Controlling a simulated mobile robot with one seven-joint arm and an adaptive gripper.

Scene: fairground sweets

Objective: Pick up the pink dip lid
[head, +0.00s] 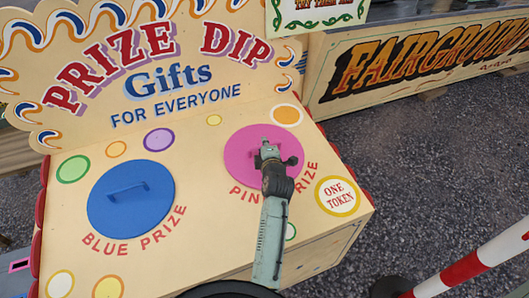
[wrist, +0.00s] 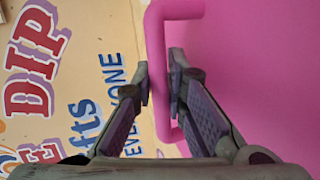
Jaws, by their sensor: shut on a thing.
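The pink dip lid (head: 237,154) is a round pink disc on the right side of the cream prize dip box. In the wrist view its flat top (wrist: 255,60) fills the right side, and its pink bar handle (wrist: 160,80) stands up from it. My gripper (wrist: 160,85) has one finger on each side of the handle and is shut on it. In the head view my gripper (head: 268,150) is over the lid and hides its handle and part of its right side. I cannot tell whether the lid is lifted off the box.
A blue lid (head: 130,200) with a blue handle lies on the left of the box top (head: 200,235). An upright "Prize Dip" sign (head: 150,60) stands behind. A red and white striped pole (head: 475,265) is at the lower right. Dark gravel (head: 430,160) lies open to the right.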

